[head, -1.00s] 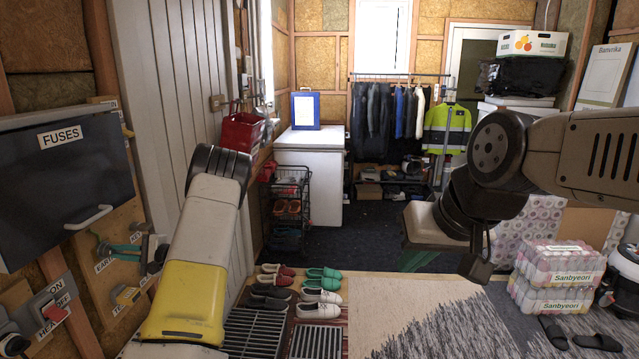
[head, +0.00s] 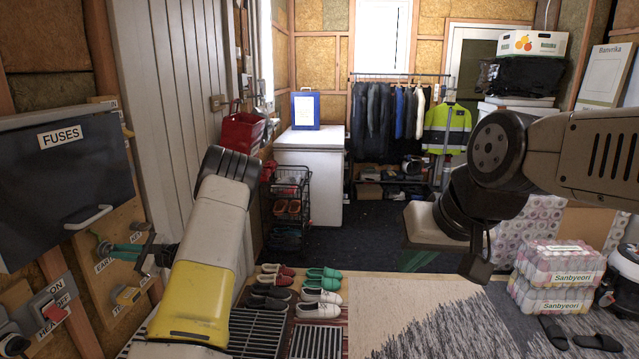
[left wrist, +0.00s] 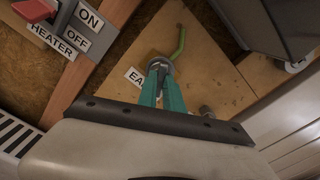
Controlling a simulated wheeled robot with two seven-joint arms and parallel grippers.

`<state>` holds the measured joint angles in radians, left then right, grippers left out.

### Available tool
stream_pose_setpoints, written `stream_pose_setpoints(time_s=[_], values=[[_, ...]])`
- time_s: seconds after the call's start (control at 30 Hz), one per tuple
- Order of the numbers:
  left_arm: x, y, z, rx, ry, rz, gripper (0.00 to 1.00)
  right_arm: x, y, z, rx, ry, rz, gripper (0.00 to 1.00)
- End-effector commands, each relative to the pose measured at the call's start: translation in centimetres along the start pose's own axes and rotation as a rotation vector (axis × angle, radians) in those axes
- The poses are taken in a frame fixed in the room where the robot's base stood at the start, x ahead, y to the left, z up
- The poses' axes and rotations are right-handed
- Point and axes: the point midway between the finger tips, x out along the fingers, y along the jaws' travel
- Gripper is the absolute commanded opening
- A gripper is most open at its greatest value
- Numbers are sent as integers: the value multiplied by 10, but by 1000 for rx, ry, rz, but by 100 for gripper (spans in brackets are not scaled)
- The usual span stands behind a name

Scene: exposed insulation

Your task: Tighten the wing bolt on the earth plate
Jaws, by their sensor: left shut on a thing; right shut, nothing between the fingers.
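My left gripper (head: 106,248) is at the wooden board on the left wall, beside the EARTH label (head: 104,265). In the left wrist view, its teal fingers (left wrist: 160,72) are shut on a small grey part at the board, which I take to be the wing bolt. The fingers mostly hide it, and I cannot make out its wings or the earth plate's outline. A green cable (left wrist: 180,42) runs up from this spot. My right gripper (head: 416,262) hangs over the floor at centre right, its green fingers shut and empty, apart from everything.
The dark FUSES box (head: 65,180) juts out above my left gripper. Shoes (head: 318,295) stand by floor grates (head: 258,330). The rug (head: 400,310) is clear.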

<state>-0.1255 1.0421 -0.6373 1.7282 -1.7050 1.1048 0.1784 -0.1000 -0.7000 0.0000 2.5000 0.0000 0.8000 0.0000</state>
Motion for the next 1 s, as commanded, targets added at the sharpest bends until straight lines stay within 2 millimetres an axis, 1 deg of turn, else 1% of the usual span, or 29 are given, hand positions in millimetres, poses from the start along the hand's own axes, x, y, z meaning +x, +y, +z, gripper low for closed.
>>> stream_pose_setpoints(time_s=[0.03, 0.17, 0.27, 0.4, 0.53, 0.63, 0.9, 1.0], values=[[4, 1, 3, -1, -8, 2, 0, 0, 0, 0, 0, 0, 0, 0], [4, 1, 3, 18, -8, 2, 0, 0, 0, 0, 0, 0, 0, 0], [4, 1, 4, 122, -8, 2, 0, 0, 0, 0, 0, 0, 0, 0], [4, 1, 4, 337, -9, 3, 0, 0, 0, 0, 0, 0, 0, 0], [4, 1, 4, 477, -8, 4, 0, 0, 0, 0, 0, 0, 0, 0], [4, 1, 4, 518, -8, 5, 0, 0, 0, 0, 0, 0, 0, 0], [4, 1, 4, 532, -8, 5, 0, 0, 0, 0, 0, 0, 0, 0], [4, 1, 4, 618, -9, 5, 0, 0, 0, 0, 0, 0, 0, 0]])
